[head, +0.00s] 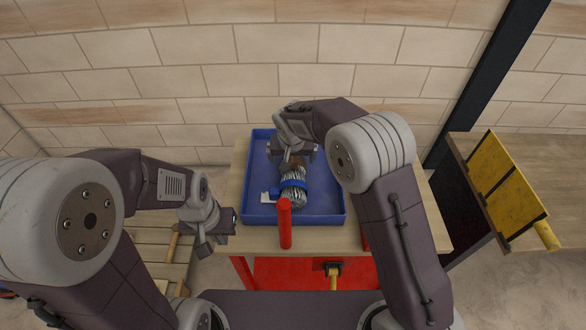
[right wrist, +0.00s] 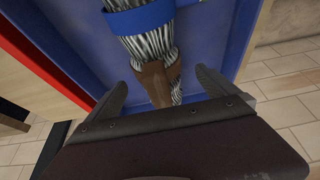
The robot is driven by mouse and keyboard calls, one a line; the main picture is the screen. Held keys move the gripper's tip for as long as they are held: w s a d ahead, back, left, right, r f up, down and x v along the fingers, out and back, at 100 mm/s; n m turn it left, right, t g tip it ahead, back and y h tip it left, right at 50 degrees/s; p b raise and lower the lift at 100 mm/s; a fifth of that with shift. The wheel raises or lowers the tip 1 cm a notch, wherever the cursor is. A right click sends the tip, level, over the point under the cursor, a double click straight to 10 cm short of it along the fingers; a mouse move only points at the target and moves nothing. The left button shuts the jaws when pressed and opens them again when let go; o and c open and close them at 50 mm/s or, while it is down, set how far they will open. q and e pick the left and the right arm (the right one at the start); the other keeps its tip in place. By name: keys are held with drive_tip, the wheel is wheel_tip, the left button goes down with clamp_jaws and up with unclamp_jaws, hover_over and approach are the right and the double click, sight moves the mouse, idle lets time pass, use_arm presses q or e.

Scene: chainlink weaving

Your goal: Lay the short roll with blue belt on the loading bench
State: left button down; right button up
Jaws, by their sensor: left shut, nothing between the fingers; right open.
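The roll with the blue belt (head: 294,198) is a short bundle of grey chainlink mesh lying in the blue tray (head: 330,214). Its blue belt (head: 291,184) shows in the head view, and a brown band (right wrist: 153,84) shows in the right wrist view. My right gripper (head: 293,160) is open above the far end of the roll. In the right wrist view its fingers (right wrist: 165,88) stand on either side of the banded part; I cannot tell whether they touch it. My left gripper (head: 224,228) is shut and empty, left of the tray. I cannot tell which surface is the loading bench.
The tray rests on a wooden-topped table (head: 400,232) with a red front. A red upright post (head: 285,224) stands at the tray's near edge. A slatted wooden surface (head: 150,240) is at left. A wooden surface with a yellow panel (head: 505,185) is at right, beyond a dark post (head: 490,85).

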drive_tip(key=x, duration=0.5)
drive_tip(key=shift+d, duration=0.15)
drive_tip(key=shift+s, duration=0.15)
drive_tip(key=c, duration=2)
drive_tip(key=shift+o, duration=0.2)
drive_tip(key=shift+r, duration=0.1)
wheel_tip(320, 180, up, 5)
drive_tip(key=shift+f, duration=0.25)
drive_tip(key=d+r, duration=0.6)
drive_tip(key=d, duration=0.5)
drive_tip(key=shift+d+r+p, duration=0.2)
drive_tip(key=shift+d+p, duration=0.15)
drive_tip(key=shift+p, duration=0.05)
drive_tip(key=shift+s, duration=0.15)
